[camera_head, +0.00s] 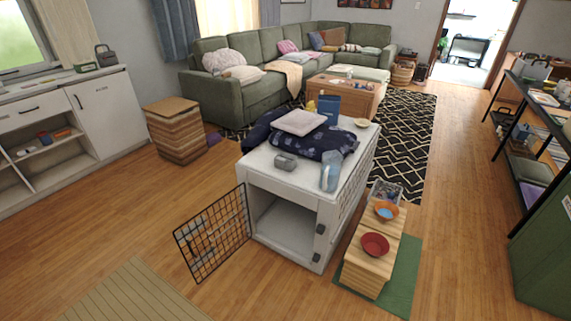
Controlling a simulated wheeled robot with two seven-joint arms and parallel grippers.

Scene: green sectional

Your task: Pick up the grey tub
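A small grey object (285,161), which looks like the grey tub, lies on the front part of the top of a white pet crate (262,168). It is too small to make out its lid or label. Dark blue patterned cloth (318,143) lies just behind it, apart or barely touching; I cannot tell which. A pale blue translucent bottle (330,171) stands to its right on the same top. Neither of my grippers shows in the head view.
The crate's wire door (213,233) hangs open to the left over the floor. A wooden stand with a red bowl (375,244) and an orange bowl (386,210) is right of the crate. A wicker basket (175,135) stands left. Wood floor in front is mostly clear.

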